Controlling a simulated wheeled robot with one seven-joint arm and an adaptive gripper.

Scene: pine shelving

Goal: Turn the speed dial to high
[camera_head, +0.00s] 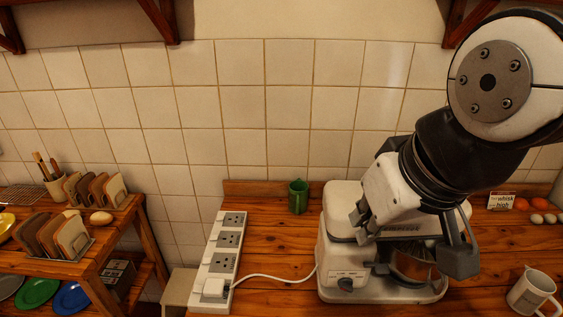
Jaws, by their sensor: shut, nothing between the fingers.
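The white stand mixer (341,199) stands on the wooden counter. Its speed dial (345,284), a small dark knob, is on the low front panel at its left end. The dial's pointer is too small to read. My gripper (363,228) is in front of the mixer's head, above the dial and apart from it in the picture. My arm comes in from the upper right and hides much of the mixer's head. The mixing bowl (411,266) is partly hidden.
A white power strip (224,251) with a plugged cord lies left of the mixer. A green mug (298,196) stands behind it. A white mug (531,292), a small card (501,201) and eggs (537,218) are at right.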

